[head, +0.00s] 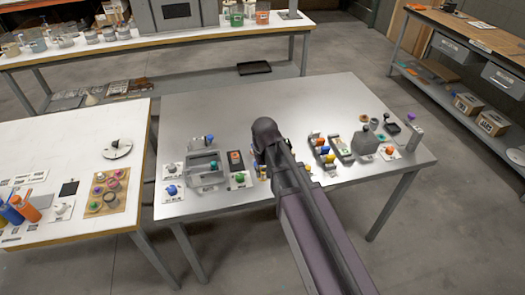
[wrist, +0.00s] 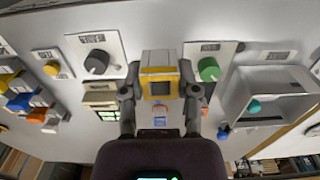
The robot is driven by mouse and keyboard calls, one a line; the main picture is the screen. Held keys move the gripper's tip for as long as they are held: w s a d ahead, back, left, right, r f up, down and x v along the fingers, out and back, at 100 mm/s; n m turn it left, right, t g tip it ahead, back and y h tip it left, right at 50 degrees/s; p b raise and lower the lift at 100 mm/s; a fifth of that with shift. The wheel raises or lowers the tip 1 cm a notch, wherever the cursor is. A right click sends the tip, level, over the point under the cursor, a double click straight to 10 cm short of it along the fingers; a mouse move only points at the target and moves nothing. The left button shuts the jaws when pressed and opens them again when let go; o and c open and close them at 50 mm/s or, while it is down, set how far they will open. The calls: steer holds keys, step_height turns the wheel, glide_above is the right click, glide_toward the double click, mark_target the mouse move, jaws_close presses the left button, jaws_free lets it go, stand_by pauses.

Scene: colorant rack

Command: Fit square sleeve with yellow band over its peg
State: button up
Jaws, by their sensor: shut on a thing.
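The square sleeve with the yellow band (wrist: 159,62) is in the middle of the wrist view, pale with a yellow edge around a dark square opening. My gripper (wrist: 160,92) is shut on it, with one dark finger on each side. In the head view my arm hides most of the gripper. Small blue and orange details show below the sleeve between the fingers, too small to identify. I cannot tell which thing is the peg for this sleeve, or whether the sleeve touches anything beneath it.
In the wrist view, a black knob (wrist: 96,62) and a green knob (wrist: 209,69) stand on white plates beside the sleeve. A grey open tray (wrist: 283,78) is at right. In the head view, a grey bottle (head: 365,144) stands right of my arm. The metal table's back (head: 220,108) is clear.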

steer(key=w, duration=0.2)
steer(key=w+r, duration=0.1)
steer(key=w, duration=0.1)
steer(key=w+r+p, duration=0.1)
steer(key=w, duration=0.1)
steer(key=shift+w+a, duration=0.2)
steer(key=shift+a, duration=0.15)
steer(key=shift+f, duration=0.1)
steer(key=shift+f, duration=0.15)
steer(key=shift+f+b, duration=2.7)
steer(key=shift+b, duration=0.1)
steer(key=shift+f+b, duration=1.95)
steer(key=shift+f, duration=0.05)
steer(key=o, duration=0.9)
steer(key=shift+o, duration=0.2)
steer(key=shift+r, duration=0.15)
